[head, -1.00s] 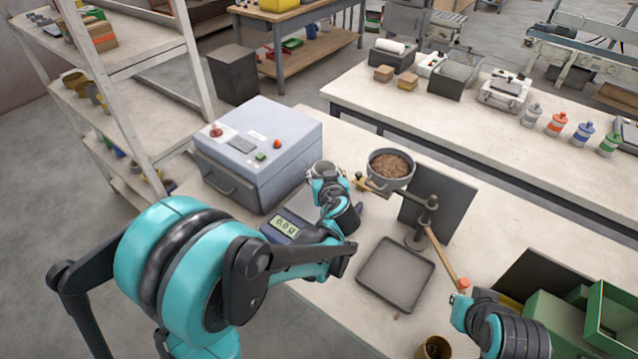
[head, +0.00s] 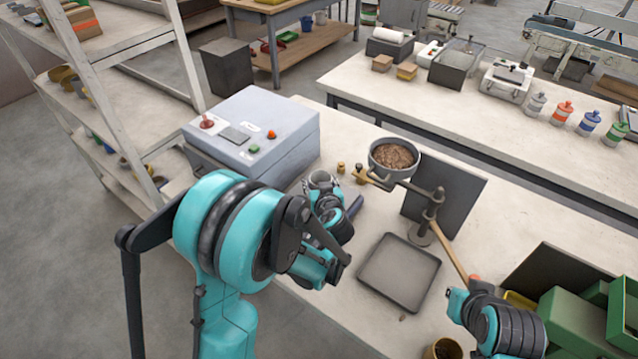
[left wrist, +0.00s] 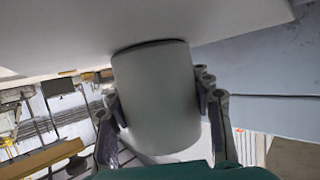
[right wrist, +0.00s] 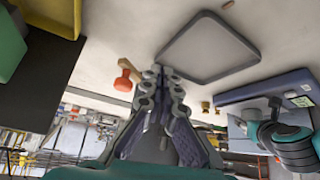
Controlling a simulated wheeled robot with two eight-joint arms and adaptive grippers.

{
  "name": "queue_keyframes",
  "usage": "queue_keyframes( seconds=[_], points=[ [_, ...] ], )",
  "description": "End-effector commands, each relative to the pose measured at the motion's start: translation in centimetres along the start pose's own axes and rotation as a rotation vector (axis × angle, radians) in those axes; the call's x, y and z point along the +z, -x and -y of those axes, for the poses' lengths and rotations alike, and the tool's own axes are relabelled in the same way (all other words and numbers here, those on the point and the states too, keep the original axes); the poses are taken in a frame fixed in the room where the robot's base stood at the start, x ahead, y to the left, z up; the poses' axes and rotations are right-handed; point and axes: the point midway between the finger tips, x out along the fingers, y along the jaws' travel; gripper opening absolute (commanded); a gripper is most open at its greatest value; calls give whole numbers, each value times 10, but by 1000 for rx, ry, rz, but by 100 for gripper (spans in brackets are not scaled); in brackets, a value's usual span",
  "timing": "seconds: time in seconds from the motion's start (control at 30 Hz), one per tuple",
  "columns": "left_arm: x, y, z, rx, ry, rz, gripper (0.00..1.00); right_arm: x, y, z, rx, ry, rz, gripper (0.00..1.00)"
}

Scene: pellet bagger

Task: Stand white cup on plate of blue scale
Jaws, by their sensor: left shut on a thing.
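The white cup (head: 322,180) is upright in my left gripper (head: 322,196), beside the pale blue box machine. In the left wrist view the cup (left wrist: 155,95) sits between the two fingers (left wrist: 160,105), which press on its sides. Its far end is at or very near a pale flat surface; I cannot tell whether it touches. The blue scale (right wrist: 265,90) shows in the right wrist view; in the head view my left arm mostly hides it, with a dark edge (head: 354,206) showing. My right gripper (right wrist: 163,75) is shut and empty, near an orange-tipped wooden handle (right wrist: 124,80).
A pan of brown pellets (head: 393,157) sits on a stand right of the cup. Two brass weights (head: 341,168) stand close behind the cup. A grey tray (head: 400,272) lies in front; green bins (head: 560,320) are at the right. The machine (head: 252,132) borders the left side.

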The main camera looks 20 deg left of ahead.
Motion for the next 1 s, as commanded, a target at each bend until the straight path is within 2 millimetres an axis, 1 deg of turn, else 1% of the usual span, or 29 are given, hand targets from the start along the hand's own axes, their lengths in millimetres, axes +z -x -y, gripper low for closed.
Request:
queue_keyframes(
  seconds=[0.13, 0.27, 0.3, 0.37, 0.4, 0.67, 0.77, 0.87, 1.0],
  points=[
    [-1, 0, 0, 0, 0, 0, 14, -1, 1, 0, 0, 0, 0, 0],
    [3, -1, 0, 0, 0, 0, 14, 2, -3, 0, 0, 0, 0, 0],
    [2, -1, 0, 0, 0, 0, 53, 2, -3, 0, 0, 0, 0, 0],
    [2, -1, 0, 0, 0, 0, 69, 1, -2, 0, 0, 0, 0, 0],
    [2, -1, 0, 0, 0, 0, 71, 1, -2, 0, 0, 0, 0, 0],
    [2, 0, 0, 0, 0, 0, 71, 1, -2, 0, 0, 0, 0, 0],
    [-2, 1, 0, 0, 0, 0, 71, -2, 2, 0, 0, 0, 0, 0],
    [-3, 15, -1, 2, -2, 0, 71, -4, 5, 0, 0, 0, 0, 0],
    [-4, 46, -1, 4, -2, 0, 71, -9, 12, 0, 0, 0, 0, 0]
  ],
)
